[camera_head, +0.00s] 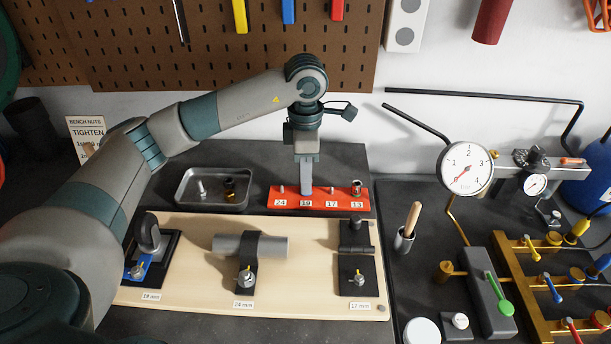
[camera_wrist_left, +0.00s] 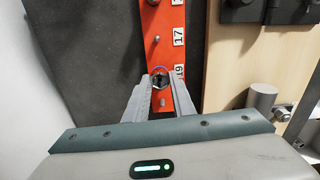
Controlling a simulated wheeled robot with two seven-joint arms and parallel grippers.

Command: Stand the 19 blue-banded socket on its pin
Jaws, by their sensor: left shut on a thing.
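The red rack (camera_head: 344,197) has pins labelled 24, 19, 17 and 13. My left gripper (camera_head: 306,190) points down at the rack's 19 place. In the left wrist view its fingers (camera_wrist_left: 160,84) are shut on a dark socket (camera_wrist_left: 160,80) with a bluish ring, beside the 19 label (camera_wrist_left: 179,72). The fingers hide the socket in the head view. The 19 pin is hidden, so I cannot tell how far the socket is down on it. My right gripper is not in view.
A dark socket (camera_head: 356,187) stands at the 13 place; the 24 pin (camera_head: 282,189) is bare. A grey tray (camera_head: 183,203) with small parts lies left of the rack. A pale board (camera_head: 195,228) with clamped fixtures lies in front. A gauge (camera_head: 466,168) stands right.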

